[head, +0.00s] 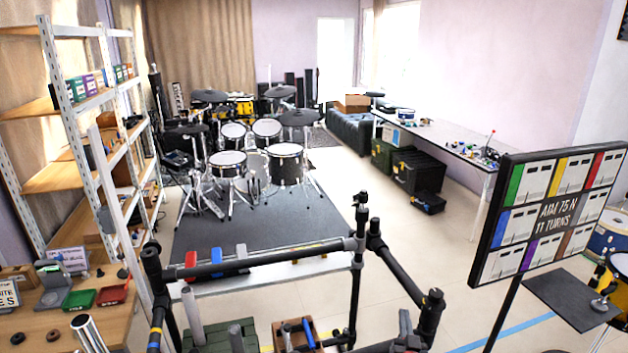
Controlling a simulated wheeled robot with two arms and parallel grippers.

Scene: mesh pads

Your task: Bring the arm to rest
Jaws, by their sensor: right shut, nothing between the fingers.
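My right gripper (405,335) is low by the bottom edge, small and partly cut off. It is shut with nothing between its fingers. It is apart from the sign board to its right. I cannot make out my left gripper in this view.
A black pole frame (255,261) with red, blue and grey pieces stands close in front. A wooden bench (45,325) and shelving (65,170) are at left. A sign board (549,214) stands at right. Drums (228,164) stand on a dark mat behind. Pale floor (440,265) is clear centre-right.

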